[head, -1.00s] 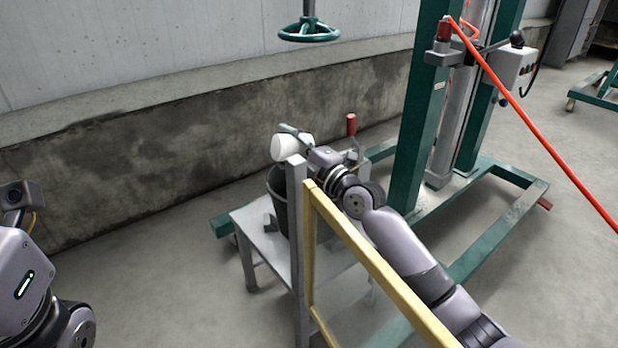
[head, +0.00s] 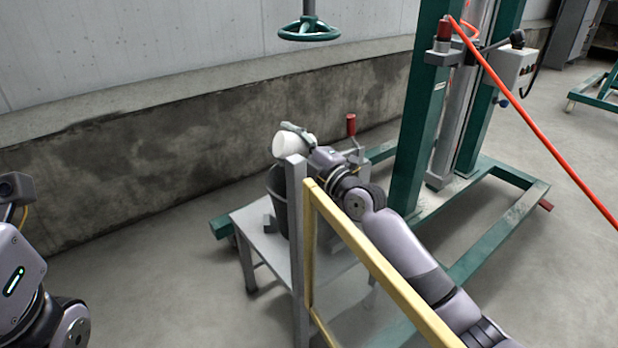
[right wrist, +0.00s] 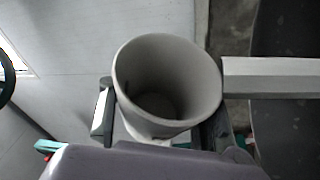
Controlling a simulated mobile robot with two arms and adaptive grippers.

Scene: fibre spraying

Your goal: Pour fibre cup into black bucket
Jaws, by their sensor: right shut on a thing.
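The white fibre cup (head: 289,146) is held by my right gripper (head: 297,134) above the black bucket (head: 277,205). In the head view the cup looks tipped onto its side. In the right wrist view the cup (right wrist: 168,85) shows its open mouth and grey inside, and I see no fibre in it. My right gripper is shut on the cup, with a finger on each side. The bucket stands on a small grey table (head: 250,225), partly hidden by a post. My left arm shows at the left edge, but its gripper is not seen.
A grey post (head: 297,240) and a yellow frame (head: 375,258) stand in front of the table and my right arm. A green machine stand (head: 425,120) with a red hose (head: 545,145) is behind on the right. A green handwheel (head: 309,30) hangs above.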

